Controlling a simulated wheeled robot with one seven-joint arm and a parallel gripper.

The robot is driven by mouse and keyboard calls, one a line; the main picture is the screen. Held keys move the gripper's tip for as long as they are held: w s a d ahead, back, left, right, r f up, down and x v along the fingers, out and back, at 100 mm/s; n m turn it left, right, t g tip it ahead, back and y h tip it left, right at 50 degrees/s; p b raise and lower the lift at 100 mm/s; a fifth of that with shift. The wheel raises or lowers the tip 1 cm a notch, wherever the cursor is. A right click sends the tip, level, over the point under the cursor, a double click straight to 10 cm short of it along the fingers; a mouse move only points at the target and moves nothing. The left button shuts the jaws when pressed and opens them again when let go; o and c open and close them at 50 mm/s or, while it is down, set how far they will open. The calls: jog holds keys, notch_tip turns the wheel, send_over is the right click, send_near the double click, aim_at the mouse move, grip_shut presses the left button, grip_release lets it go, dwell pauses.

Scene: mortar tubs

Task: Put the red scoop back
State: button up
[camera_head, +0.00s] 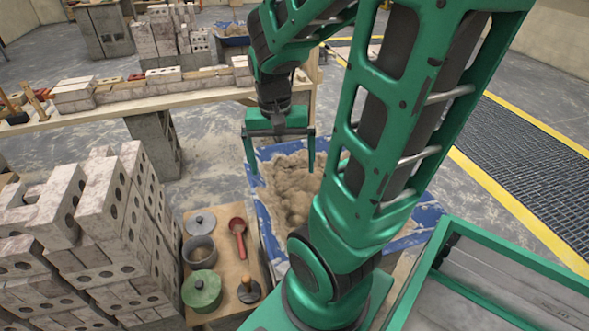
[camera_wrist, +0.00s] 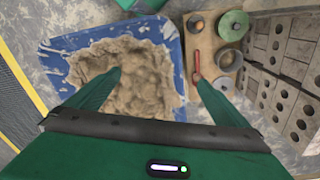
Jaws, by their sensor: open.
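The red scoop (camera_head: 239,236) lies on a wooden board (camera_head: 221,219) beside the blue mortar tub (camera_head: 258,154). It also shows in the wrist view as a red handle (camera_wrist: 195,62), with its lower end close to my right-hand fingertip in the picture. The tub holds a heap of tan mortar (camera_head: 291,190); in the wrist view the mortar (camera_wrist: 130,75) fills much of the tub (camera_wrist: 55,72). My gripper (camera_head: 282,168) is open and empty, fingers pointing down above the tub. My arm hides part of the tub in the head view.
A grey pot (camera_head: 199,252), a round grey lid (camera_head: 200,222), a green lidded pot (camera_head: 202,290) and a wooden-knobbed tool (camera_head: 248,290) share the board. Stacked perforated blocks (camera_head: 110,230) stand close at left. A bench (camera_head: 150,103) with bricks is behind.

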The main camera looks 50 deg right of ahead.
jog(key=s+a+r+n+y, duration=0.1)
jog(key=s+a+r+n, duration=0.2)
jog(key=s, duration=0.4)
jog(key=shift+s+a+r+n, duration=0.2)
jog(key=shift+s+r+n, duration=0.1)
jog(key=shift+r+n, duration=0.2)
jog(key=shift+w+f, duration=0.3)
jog(key=shift+w, duration=0.25)
